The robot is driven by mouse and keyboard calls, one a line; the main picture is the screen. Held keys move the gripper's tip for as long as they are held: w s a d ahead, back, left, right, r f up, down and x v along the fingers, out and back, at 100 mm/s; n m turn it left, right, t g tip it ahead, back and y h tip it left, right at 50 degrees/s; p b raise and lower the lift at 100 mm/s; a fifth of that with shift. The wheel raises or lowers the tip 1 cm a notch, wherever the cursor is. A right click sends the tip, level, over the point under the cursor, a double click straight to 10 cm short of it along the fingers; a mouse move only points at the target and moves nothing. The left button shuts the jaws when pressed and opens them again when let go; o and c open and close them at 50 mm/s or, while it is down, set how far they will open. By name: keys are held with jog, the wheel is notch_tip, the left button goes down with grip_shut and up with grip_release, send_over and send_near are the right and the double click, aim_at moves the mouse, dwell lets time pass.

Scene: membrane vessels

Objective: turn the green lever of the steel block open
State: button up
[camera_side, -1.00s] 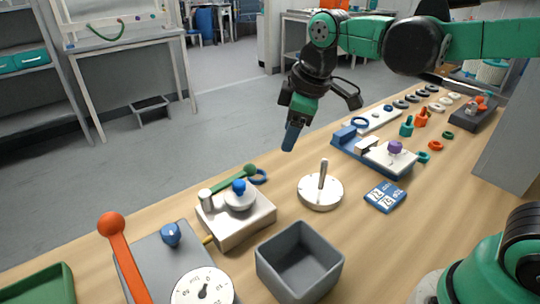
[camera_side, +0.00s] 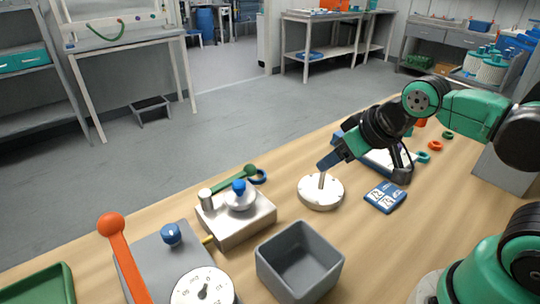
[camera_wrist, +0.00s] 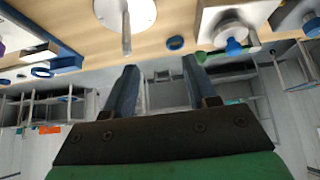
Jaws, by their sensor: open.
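The steel block (camera_side: 240,222) sits on the table left of centre in the side view, with a blue knob on a round cap on top. Its green lever (camera_side: 230,180) has a ball end and points back and right, beside a blue ring. My gripper (camera_side: 325,164) is right of the block, at or near the upright pin of a white round base. In the wrist view its two blue fingers (camera_wrist: 160,68) are apart with nothing between them.
The white round base (camera_side: 320,194) stands right of the block. A grey open bin (camera_side: 300,262) is in front. A grey box with a dial (camera_side: 203,290) and an orange lever (camera_side: 125,260) is at the left. A blue card (camera_side: 385,197) lies to the right.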

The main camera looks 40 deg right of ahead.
aim_at(249, 174)
jog(key=shift+w+a+r, duration=0.1)
jog(key=shift+w+a, duration=0.05)
jog(key=shift+a, duration=0.05)
jog(key=c, duration=0.5)
jog(key=w+a+g, duration=0.1)
jog(key=a, duration=0.1)
jog(key=w+a+r, duration=0.1)
jog(key=a, duration=0.2)
jog(key=w+a+r+n+g, duration=0.1)
jog(key=w+a, duration=0.1)
jog(key=a, duration=0.1)
jog(key=shift+a+r+g, duration=0.1)
jog(key=shift+g, duration=0.2)
grip_shut()
jog(key=x, duration=1)
jog(key=shift+a, duration=0.2)
jog(key=shift+w+a, duration=0.1)
jog(key=shift+w, duration=1.9)
